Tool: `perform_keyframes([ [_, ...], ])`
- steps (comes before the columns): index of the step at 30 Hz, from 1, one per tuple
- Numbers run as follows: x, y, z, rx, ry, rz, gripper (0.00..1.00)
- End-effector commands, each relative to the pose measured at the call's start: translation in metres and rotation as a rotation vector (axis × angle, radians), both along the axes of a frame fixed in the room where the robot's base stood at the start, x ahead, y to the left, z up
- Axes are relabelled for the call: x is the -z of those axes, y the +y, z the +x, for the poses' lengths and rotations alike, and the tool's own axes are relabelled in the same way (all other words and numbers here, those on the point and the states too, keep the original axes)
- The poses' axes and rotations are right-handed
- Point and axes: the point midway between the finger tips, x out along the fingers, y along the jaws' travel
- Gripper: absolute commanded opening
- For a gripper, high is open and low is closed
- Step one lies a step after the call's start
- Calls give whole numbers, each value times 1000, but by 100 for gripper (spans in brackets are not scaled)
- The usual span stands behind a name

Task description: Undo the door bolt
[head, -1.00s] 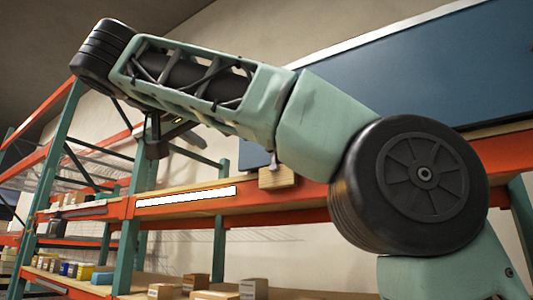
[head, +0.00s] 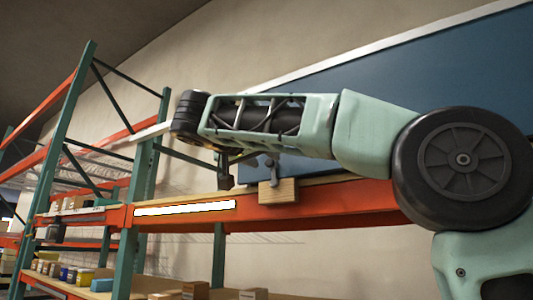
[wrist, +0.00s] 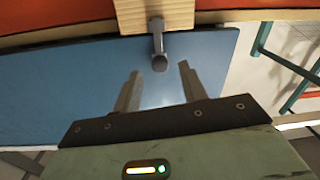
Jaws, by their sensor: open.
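The door bolt shows as a grey metal handle (wrist: 158,45) with a rounded end, fixed to a pale wooden block (wrist: 175,14) in the wrist view. In the head view the handle (head: 271,162) stands up from the wooden block (head: 279,191) on the front of an orange beam. My gripper (wrist: 160,77) is open and empty in the wrist view. The handle's rounded end lies in line with the gap between its fingers, just ahead of the tips, with no contact visible. In the head view my gripper's dark end (head: 226,172) hangs left of the block, its fingers unclear.
A large blue panel (head: 400,80) stands behind the arm and also fills much of the wrist view (wrist: 60,90). The orange beam (head: 340,206) runs below it. Racking with a green post (head: 126,255) and several small boxes stands at left.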

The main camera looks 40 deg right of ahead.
Motion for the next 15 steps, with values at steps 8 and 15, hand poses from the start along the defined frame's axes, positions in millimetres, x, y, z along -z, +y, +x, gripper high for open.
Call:
perform_keyframes([
  [8, -1, -24, 11, 0, 0, -1, 42],
  [15, 0, -26, 11, -1, 0, -1, 42],
])
